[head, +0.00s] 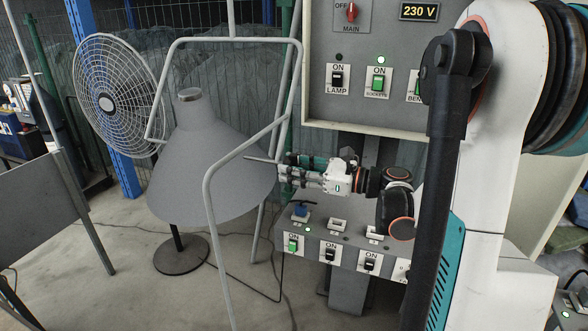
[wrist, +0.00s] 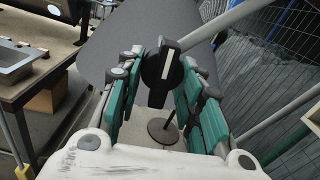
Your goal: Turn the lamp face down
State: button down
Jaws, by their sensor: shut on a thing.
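The lamp has a grey cone-shaped shade (head: 205,150), with its narrow capped end at the top and its wide rim low, higher on the right side. A thin stem and a round dark base (head: 181,254) stand on the floor below. A black round knob with a white stripe (wrist: 166,68) sits before the shade in the wrist view. My gripper (head: 284,168) reaches in from the right, at the right side of the shade. Its teal-padded fingers (wrist: 162,82) are shut on the knob, one on each side. The knob is hidden in the head view.
A grey tube frame (head: 212,210) stands around and before the lamp. A switch panel (head: 378,60) and a low power strip (head: 335,255) are to the right. A fan (head: 108,100) stands behind left. Open floor lies at the lower left.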

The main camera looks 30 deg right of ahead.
jog(key=shift+m, duration=0.6)
jog(key=c, duration=1.2)
grip_release()
jog(key=v, duration=1.2)
